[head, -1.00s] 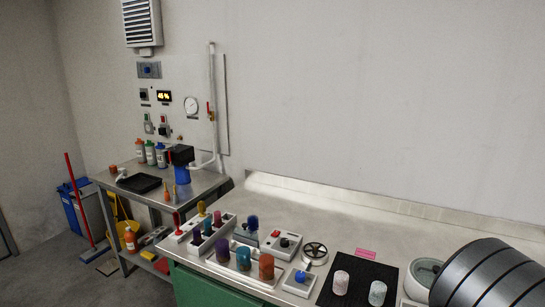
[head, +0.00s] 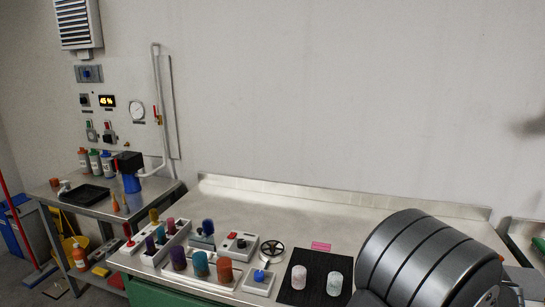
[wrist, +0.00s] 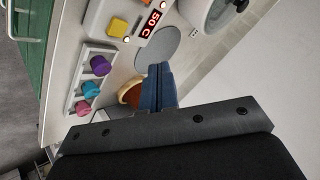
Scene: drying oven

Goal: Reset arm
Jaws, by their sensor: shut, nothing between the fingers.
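My gripper (wrist: 160,72) shows in the wrist view with its blue fingers together and nothing between them. It is above the bench, in front of an orange-brown bowl (wrist: 130,92) that it partly hides. A grey disc (wrist: 158,47) lies just beyond the fingertips in the picture. The fingers do not show in the head view. A large ribbed dark grey body (head: 430,262) fills the lower right there; I cannot tell whether it is part of my arm.
The steel bench (head: 330,205) has free room at the back. Capped containers stand in a white rack (wrist: 76,103), beside a device with a red display (wrist: 151,22). Two white jars (head: 298,277) (head: 334,283) stand on a black mat (head: 318,261). A side table (head: 75,207) is at left.

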